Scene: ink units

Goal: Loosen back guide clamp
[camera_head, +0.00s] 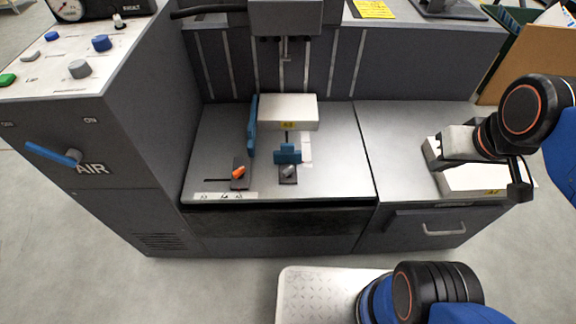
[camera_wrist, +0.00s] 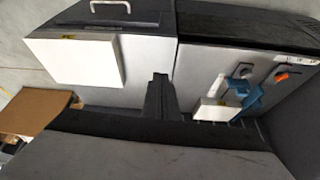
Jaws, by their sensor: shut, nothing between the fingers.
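The work table (camera_head: 215,140) carries two blue guides. The tall left guide (camera_head: 252,125) stands beside a dark clamp base with an orange lever (camera_head: 239,172). The smaller guide (camera_head: 287,154) stands in front of the paper stack, by a dark base with a grey lever (camera_head: 288,171). The wrist view, turned over, shows the orange lever (camera_wrist: 281,77), the grey lever (camera_wrist: 243,70) and the blue guides (camera_wrist: 250,98). My gripper (camera_head: 440,160) is over the right side table, well away from both levers. Its fingers (camera_wrist: 160,78) are shut and empty.
A white paper stack (camera_head: 288,108) lies on the work table. Another stack (camera_head: 485,183) lies on the right side table, below my gripper. The press head (camera_head: 285,18) hangs at the back. A control cabinet (camera_head: 90,140) with a blue AIR lever (camera_head: 52,154) stands left.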

